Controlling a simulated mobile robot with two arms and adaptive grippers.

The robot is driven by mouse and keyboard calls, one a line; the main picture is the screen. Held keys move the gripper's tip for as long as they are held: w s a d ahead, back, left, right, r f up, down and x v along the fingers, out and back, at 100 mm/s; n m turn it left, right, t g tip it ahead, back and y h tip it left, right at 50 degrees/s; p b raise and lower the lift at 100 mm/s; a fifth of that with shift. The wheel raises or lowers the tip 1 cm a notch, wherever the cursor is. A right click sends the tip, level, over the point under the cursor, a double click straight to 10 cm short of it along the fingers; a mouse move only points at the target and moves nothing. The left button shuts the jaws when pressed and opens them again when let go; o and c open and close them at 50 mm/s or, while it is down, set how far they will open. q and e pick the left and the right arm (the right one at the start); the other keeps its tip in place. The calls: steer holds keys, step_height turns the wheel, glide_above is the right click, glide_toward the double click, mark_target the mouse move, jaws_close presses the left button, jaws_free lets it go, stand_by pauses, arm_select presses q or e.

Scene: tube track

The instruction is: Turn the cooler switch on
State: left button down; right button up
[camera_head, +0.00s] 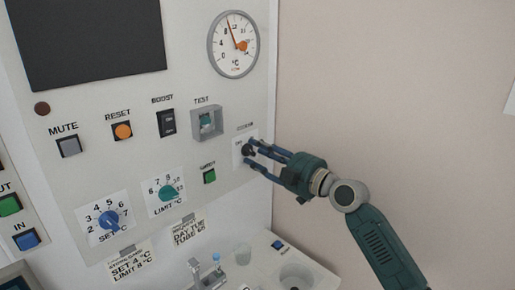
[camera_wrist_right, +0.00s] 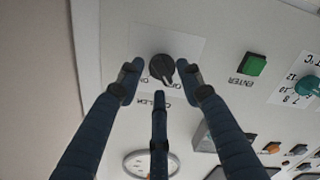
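The cooler switch is a dark rotary knob (camera_wrist_right: 161,68) on a white plate (camera_wrist_right: 187,47), upside down in the right wrist view. Its pointer is toward the lower right there. In the head view the knob (camera_head: 247,150) is partly hidden by my fingers. My right gripper (camera_wrist_right: 160,80) has its fingers spread around the knob; a gap shows on the left, and I cannot tell if the right finger touches. In the head view my right gripper (camera_head: 253,152) reaches the panel from the right. My left gripper is not in view.
A green button (camera_head: 209,176) and the limit dial (camera_head: 168,193) are left of the switch. The test recess (camera_head: 207,122) and round gauge (camera_head: 233,45) are above. A sink with a tap (camera_head: 213,275) is below. The wall at right is bare.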

steer(key=shift+w+a, duration=0.1)
steer(key=shift+w, duration=0.05)
jaws_close()
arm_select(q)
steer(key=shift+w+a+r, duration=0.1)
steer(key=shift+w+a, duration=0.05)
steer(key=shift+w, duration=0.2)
arm_select(e)
steer(key=m+b, duration=0.2)
steer(key=shift+f+m, duration=0.2)
steer(key=shift+m, duration=0.2)
steer(key=m, duration=0.8)
steer(key=shift+w, duration=0.1)
arm_select(q)
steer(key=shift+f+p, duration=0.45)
steer(key=shift+p, duration=0.05)
arm_select(e)
steer(key=m, duration=0.5)
steer(key=shift+f, duration=0.1)
